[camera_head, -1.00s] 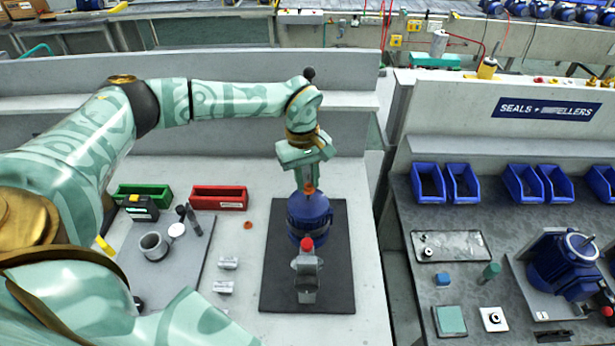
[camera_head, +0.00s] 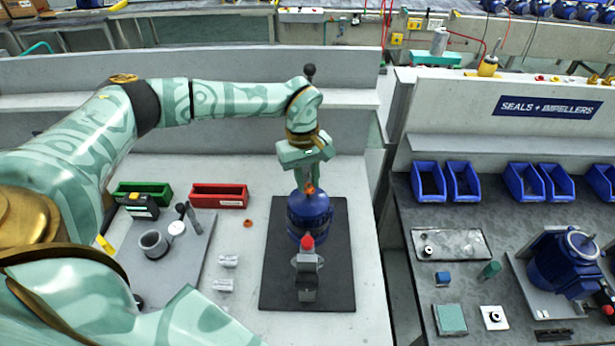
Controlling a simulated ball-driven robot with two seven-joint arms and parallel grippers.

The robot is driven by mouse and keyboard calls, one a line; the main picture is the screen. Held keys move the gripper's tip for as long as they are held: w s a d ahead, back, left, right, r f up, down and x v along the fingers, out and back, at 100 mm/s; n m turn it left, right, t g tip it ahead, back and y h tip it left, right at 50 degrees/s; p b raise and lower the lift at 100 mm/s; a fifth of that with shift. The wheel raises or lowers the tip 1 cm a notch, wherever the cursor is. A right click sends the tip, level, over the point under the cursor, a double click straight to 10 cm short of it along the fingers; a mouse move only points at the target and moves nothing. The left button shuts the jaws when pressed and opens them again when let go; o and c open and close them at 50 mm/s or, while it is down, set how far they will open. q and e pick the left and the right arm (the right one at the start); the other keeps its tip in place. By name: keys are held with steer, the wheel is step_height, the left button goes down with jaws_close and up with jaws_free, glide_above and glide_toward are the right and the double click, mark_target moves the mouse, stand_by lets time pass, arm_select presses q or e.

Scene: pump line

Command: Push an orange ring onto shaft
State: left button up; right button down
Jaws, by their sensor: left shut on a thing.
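My left gripper (camera_head: 310,187) points down over the top of a blue motor (camera_head: 309,217) and is shut on an orange ring (camera_head: 309,190). The ring is at the motor's top, where a shaft would stand; the shaft is hidden by the gripper and ring, so I cannot tell how far the ring is on it. The motor stands upright on a dark mat (camera_head: 338,270), behind a grey clamp with a red knob (camera_head: 307,243). Another small orange ring (camera_head: 248,223) lies on the table left of the mat. My right gripper is not in view.
A green bin (camera_head: 155,190) and a red bin (camera_head: 219,203) stand at the back left. A grey board (camera_head: 180,262) holds a ring-shaped part and tools. Two metal pieces (camera_head: 228,261) lie left of the mat. A second bench with blue bins (camera_head: 463,183) is at right.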

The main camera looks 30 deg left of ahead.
arm_select(q)
steer(key=shift+f+b, duration=0.45)
steer(key=shift+f, duration=0.7)
stand_by(0.7)
steer(key=o, duration=1.1)
steer(key=shift+r, duration=0.1)
step_height(320, 180, up, 9)
steer(key=p, duration=0.7)
steer(key=shift+p, duration=0.4)
steer(key=shift+f, duration=0.25)
